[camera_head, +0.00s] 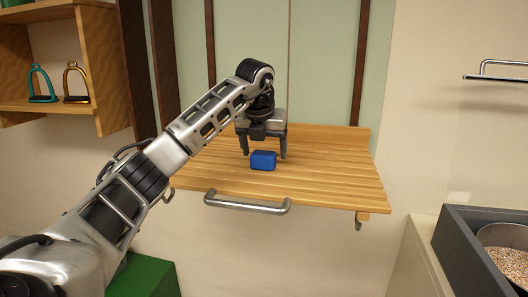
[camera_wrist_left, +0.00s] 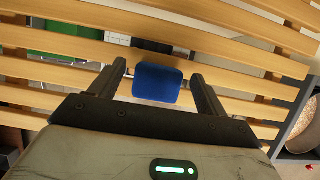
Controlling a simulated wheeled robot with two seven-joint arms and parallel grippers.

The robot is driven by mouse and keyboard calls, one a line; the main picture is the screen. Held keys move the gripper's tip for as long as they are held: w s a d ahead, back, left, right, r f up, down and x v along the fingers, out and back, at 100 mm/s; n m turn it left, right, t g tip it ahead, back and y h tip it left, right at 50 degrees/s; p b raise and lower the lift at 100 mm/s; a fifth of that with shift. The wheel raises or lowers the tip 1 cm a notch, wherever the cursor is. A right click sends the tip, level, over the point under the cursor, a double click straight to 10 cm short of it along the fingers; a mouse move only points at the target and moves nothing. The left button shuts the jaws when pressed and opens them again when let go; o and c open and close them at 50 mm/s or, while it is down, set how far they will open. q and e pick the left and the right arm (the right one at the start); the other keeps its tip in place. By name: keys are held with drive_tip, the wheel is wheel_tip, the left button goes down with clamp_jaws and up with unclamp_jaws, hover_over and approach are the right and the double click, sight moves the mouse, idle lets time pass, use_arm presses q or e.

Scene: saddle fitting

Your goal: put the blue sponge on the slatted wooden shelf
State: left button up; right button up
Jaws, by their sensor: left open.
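The blue sponge (camera_head: 263,160) rests on the slatted wooden shelf (camera_head: 330,180), near the middle of its slats. In the left wrist view the sponge (camera_wrist_left: 157,83) lies between the two fingers, with a gap on each side. My left gripper (camera_head: 264,155) is open, pointing down over the shelf, with its fingers at either side of the sponge. In the left wrist view the gripper (camera_wrist_left: 160,78) shows both fingers apart, and the slats of the shelf (camera_wrist_left: 230,56) run behind them. My right gripper is in neither view.
A metal bar handle (camera_head: 247,203) runs along the shelf's front edge. A wooden cabinet with a teal stirrup (camera_head: 42,85) and a brass stirrup (camera_head: 76,84) is at upper left. A dark grey box (camera_head: 455,245) with a pan of grain (camera_head: 512,262) stands at lower right. The shelf's right side is clear.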

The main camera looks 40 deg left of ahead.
use_arm(q)
drive_tip(key=v, duration=1.1)
drive_tip(key=shift+p, duration=0.35)
